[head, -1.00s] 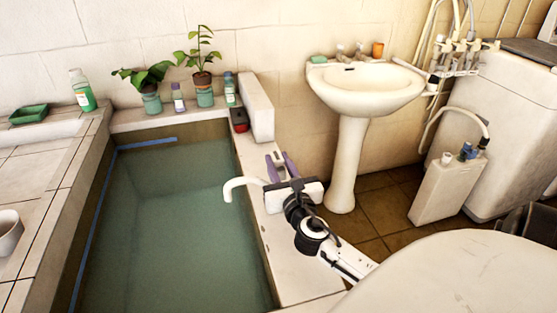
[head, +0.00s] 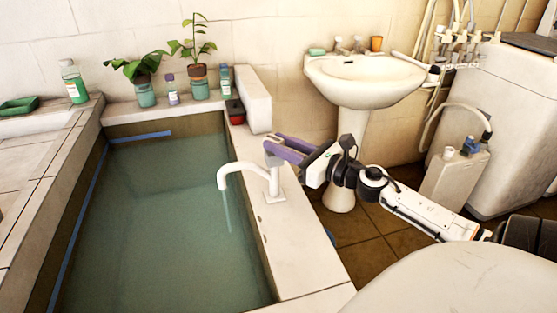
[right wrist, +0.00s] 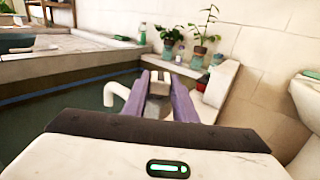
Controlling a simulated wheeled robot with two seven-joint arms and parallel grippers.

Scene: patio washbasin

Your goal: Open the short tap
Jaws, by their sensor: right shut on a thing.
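The short tap (head: 272,184) is white with a curved spout and stands on the pale ledge at the right side of the water-filled basin. A thin stream of water (head: 227,212) falls from its spout. My right gripper (head: 268,152) reaches in from the right with purple fingers. It is shut on the top of the tap, its handle. In the right wrist view the tap's white top (right wrist: 158,84) shows between the two fingers, with the spout (right wrist: 115,95) to the left. The fingers partly hide the handle. My left gripper is not in view.
Potted plants (head: 198,85) and bottles (head: 74,82) line the back ledge. A red and black item (head: 236,111) sits near a white block (head: 254,98) behind the tap. A pedestal sink (head: 365,85) stands to the right. The ledge in front of the tap is clear.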

